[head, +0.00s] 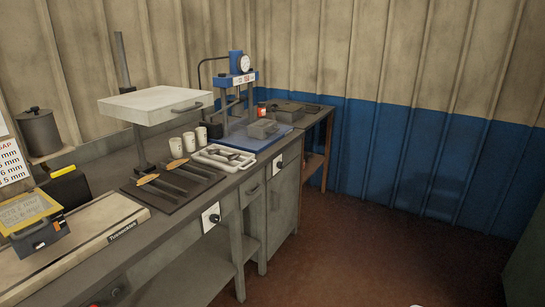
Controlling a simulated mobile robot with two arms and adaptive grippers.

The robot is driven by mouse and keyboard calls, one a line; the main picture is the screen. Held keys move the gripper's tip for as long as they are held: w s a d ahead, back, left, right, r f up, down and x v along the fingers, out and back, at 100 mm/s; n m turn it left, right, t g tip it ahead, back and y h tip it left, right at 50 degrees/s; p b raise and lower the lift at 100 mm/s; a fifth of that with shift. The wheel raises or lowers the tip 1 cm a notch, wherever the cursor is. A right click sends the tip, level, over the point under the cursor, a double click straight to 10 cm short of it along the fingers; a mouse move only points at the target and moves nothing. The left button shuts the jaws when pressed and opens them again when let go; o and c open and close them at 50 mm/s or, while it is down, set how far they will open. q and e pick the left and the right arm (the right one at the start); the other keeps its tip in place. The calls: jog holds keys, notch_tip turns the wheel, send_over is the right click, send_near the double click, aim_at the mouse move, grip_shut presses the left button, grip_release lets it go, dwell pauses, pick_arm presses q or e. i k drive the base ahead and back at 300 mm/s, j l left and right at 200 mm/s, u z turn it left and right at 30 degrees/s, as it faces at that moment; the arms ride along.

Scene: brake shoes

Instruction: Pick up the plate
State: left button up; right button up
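No thing in the head view is clearly marked as the plate. A flat dark plate or mat (146,196) lies on the workbench (82,262), with several dark tools with tan ends on it. A thick pale slab with a handle (150,104) is held above the bench on a dark post. A blue base plate (262,142) lies under the press. I cannot tell which of these is the plate.
A white tray (203,158) with metal parts and 3 white cups (176,148) stand mid-bench. Behind are a blue press with a dial (237,63) and a grey box (288,109). A yellow-framed device (30,212) and a pot (38,134) are left. The floor (345,250) is clear.

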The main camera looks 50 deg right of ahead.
aim_at(233, 157)
jog(key=z, duration=1.25)
